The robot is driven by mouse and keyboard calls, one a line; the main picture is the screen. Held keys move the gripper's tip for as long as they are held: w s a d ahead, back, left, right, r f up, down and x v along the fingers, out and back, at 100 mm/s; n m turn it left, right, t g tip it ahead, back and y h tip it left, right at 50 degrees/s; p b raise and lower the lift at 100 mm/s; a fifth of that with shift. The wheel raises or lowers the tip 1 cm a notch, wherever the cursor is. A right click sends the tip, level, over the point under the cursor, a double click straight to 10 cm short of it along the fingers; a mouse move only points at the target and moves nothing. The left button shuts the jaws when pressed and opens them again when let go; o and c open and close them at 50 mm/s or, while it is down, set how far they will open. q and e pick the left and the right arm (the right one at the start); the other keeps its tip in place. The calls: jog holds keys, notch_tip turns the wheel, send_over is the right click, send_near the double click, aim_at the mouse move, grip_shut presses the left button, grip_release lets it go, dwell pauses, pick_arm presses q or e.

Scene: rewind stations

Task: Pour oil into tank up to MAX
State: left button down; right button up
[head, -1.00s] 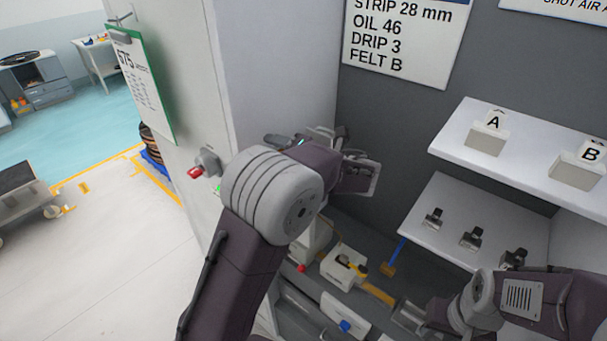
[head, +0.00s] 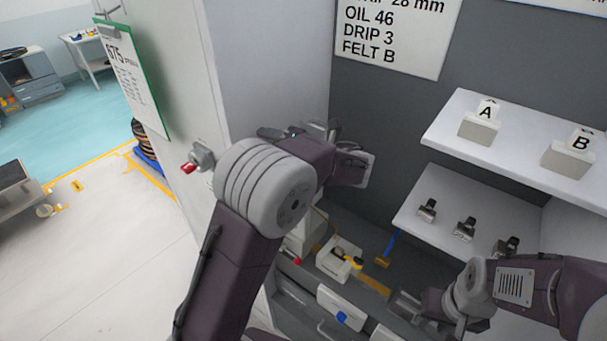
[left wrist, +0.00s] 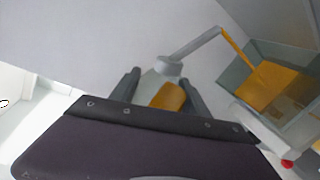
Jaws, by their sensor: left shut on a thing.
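In the left wrist view my left gripper (left wrist: 160,82) is shut on an oil bottle (left wrist: 167,97) with amber oil inside and a grey cap. The bottle's long grey spout (left wrist: 195,46) reaches to the upper right. A thin amber stream (left wrist: 240,54) runs from the spout tip down into the clear-walled tank (left wrist: 236,72). Amber oil (left wrist: 265,92) stands in the tank; I cannot make out a MAX mark. In the head view my left gripper (head: 355,168) is by the cabinet wall, and my arm hides the bottle and tank. My right gripper (head: 405,304) is low over the bench; its jaws are unclear.
A sign (head: 395,35) reads OIL 46, DRIP 3, FELT B. Shelves at right hold blocks A (head: 480,127) and B (head: 568,157), with several small dark clips below. A white device with a yellow part (head: 340,257) and a blue-handled brush (head: 388,248) are on the bench.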

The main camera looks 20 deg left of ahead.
dwell(0.4)
pick_arm(q)
jog(key=shift+f+m+p, duration=0.15)
jog(key=shift+m+p, duration=0.15)
jog(key=shift+p, duration=0.85)
jog(key=shift+f+p, duration=0.4)
jog(key=shift+p, duration=0.3)
dwell(1.8)
